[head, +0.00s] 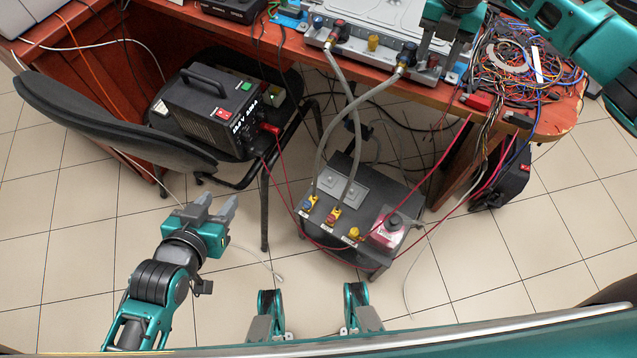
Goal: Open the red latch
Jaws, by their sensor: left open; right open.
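A second red fitting (333,215) is on the dark unit on the floor, at that unit's hose end. My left gripper (216,207) is open and empty above the floor, well left of the floor unit and far below the case.
Two grey hoses (347,110) link the case to the floor unit (378,183). A black power supply (222,108) sits on a chair (110,125) at left. Tangled wires (515,60) cover the desk's right side.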

